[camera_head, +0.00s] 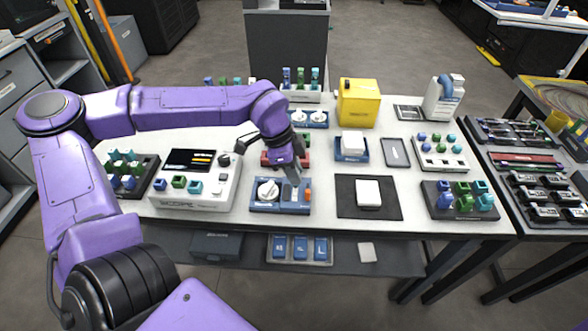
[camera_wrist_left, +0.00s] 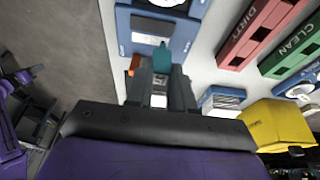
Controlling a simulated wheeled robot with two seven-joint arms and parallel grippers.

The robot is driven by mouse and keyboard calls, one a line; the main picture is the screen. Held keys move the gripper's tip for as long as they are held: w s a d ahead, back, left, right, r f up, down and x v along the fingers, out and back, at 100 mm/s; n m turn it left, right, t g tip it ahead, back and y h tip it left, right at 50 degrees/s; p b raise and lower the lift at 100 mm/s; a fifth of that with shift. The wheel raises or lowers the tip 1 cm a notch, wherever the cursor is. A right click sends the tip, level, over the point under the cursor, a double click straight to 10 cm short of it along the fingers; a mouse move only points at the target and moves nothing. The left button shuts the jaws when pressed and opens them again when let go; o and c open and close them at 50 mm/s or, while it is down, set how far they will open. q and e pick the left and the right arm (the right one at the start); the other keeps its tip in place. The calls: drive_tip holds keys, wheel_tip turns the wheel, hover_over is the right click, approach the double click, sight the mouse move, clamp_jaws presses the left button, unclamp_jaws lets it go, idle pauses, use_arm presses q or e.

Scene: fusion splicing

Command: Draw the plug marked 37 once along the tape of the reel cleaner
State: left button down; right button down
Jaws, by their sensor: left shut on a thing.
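My left gripper (camera_head: 293,178) is above the reel cleaner (camera_head: 265,207), a blue block with a white reel and an orange lever on the table's front part. In the left wrist view the gripper (camera_wrist_left: 162,80) is shut on a teal plug (camera_wrist_left: 161,58), whose tip lies over or close to the blue cleaner (camera_wrist_left: 124,32). I cannot tell whether it touches the tape. No marking on the plug is legible. In the head view the fingers hide the plug. My right gripper is not in view.
The white scope box (camera_head: 218,200) stands left of the cleaner. A black mat (camera_head: 345,208) with a white pad lies to the right. Behind are a red block (camera_wrist_left: 255,30), a green block marked CLEAN (camera_wrist_left: 292,45) and a yellow box (camera_head: 358,105). Plug trays stand at both sides.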

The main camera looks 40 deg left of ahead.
use_arm(q)
drive_tip(key=shift+f, duration=0.25)
idle(1.2)
drive_tip(key=shift+s+d, duration=0.1)
drive_tip(key=shift+s, duration=0.1)
drive_tip(key=shift+s+d, duration=0.1)
drive_tip(key=shift+s, duration=0.1)
drive_tip(key=shift+s+d, duration=0.1)
drive_tip(key=shift+s, duration=0.05)
drive_tip(key=shift+s+d, duration=0.15)
drive_tip(key=shift+s, duration=0.05)
drive_tip(key=shift+s+d, duration=0.25)
drive_tip(key=shift+s, duration=0.25)
drive_tip(key=shift+s+d, duration=0.15)
drive_tip(key=shift+s, duration=0.05)
idle(0.4)
